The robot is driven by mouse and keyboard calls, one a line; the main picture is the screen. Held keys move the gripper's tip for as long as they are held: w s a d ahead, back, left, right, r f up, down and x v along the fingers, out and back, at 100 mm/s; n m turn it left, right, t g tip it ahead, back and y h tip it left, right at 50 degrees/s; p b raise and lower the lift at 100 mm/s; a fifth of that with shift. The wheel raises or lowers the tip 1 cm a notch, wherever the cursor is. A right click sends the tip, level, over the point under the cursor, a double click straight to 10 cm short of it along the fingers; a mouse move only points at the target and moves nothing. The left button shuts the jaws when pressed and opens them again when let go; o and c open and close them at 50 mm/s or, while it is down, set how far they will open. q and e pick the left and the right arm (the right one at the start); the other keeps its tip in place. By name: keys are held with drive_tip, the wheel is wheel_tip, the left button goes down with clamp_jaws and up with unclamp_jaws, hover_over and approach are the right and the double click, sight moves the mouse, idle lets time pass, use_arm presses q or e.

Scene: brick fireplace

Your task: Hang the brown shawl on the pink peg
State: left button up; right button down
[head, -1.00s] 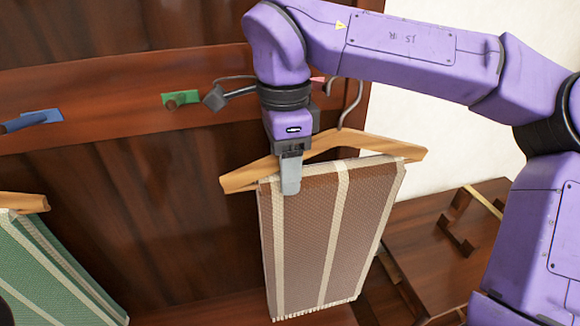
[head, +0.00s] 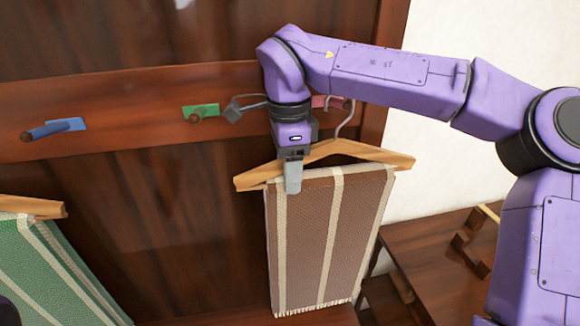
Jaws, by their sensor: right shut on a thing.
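The brown shawl (head: 308,240) with cream stripes hangs over a wooden hanger (head: 375,152) in the head view. My right gripper (head: 293,175) is shut on the hanger's left arm, near the shawl's top left corner. The hanger's metal hook (head: 345,122) stands up close to the pink peg (head: 330,102). The peg is partly hidden behind my wrist and the hook; I cannot tell whether the hook rests on it. My left gripper is not in view.
A green peg (head: 201,112) and a blue peg (head: 52,128) sit on the wooden rail (head: 130,125) to the left. A green shawl (head: 60,270) hangs on another hanger (head: 35,206) at lower left. A wooden table (head: 440,255) stands at lower right.

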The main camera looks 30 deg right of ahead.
drive_tip(key=shift+s+d, duration=0.1)
drive_tip(key=c, duration=0.8)
unclamp_jaws()
drive_tip(key=o, duration=0.5)
wheel_tip(320, 180, up, 11)
drive_tip(key=shift+f, duration=0.2)
